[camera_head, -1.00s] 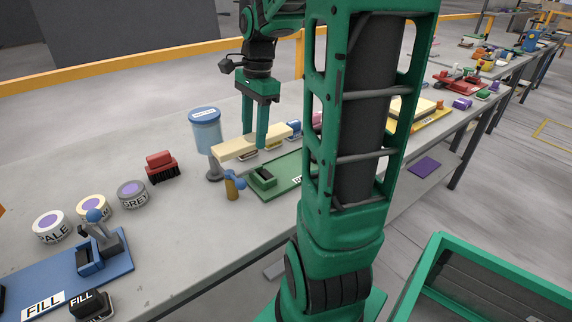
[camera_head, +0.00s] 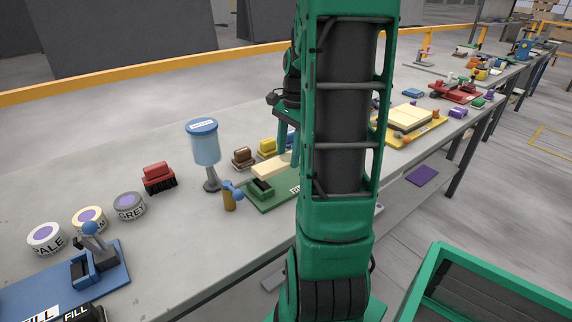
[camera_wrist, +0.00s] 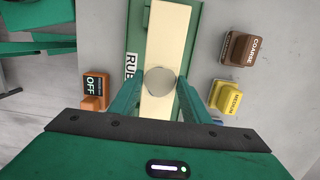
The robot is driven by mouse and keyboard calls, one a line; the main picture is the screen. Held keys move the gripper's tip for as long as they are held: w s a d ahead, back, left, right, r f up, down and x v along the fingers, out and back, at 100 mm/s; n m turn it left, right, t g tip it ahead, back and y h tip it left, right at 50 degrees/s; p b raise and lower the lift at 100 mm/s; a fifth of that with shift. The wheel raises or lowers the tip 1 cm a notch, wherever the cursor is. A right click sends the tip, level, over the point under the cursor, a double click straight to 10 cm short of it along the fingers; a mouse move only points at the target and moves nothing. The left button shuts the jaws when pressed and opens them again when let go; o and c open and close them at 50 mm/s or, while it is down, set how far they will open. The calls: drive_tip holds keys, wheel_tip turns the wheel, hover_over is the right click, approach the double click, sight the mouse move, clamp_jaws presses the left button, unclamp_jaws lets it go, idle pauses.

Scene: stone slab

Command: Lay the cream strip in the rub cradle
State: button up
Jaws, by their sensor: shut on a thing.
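The cream strip (camera_head: 268,168) is a long pale bar over the green rub board (camera_head: 262,206). In the wrist view the strip (camera_wrist: 170,32) runs lengthwise along the green board (camera_wrist: 136,30), beside its RUB label, and bears a round grey patch. My gripper (camera_wrist: 158,98) is shut on the strip, with one finger on each long side. In the head view my gripper (camera_head: 288,152) is partly hidden behind my own arm. The strip covers the cradle's middle, and I cannot tell whether it touches the board.
Brown COARSE (camera_wrist: 238,48) and yellow MEDIUM (camera_wrist: 228,98) blocks stand right of the board, and an orange OFF block (camera_wrist: 94,88) left. A blue-topped canister (camera_head: 204,150) and a red brush (camera_head: 158,177) stand left on the bench. Lidded tins sit farther left.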

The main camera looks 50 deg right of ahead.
sight(289, 157)
drive_tip(key=shift+f, duration=2)
drive_tip(key=shift+f, duration=0.15)
drive_tip(key=o, duration=1.4)
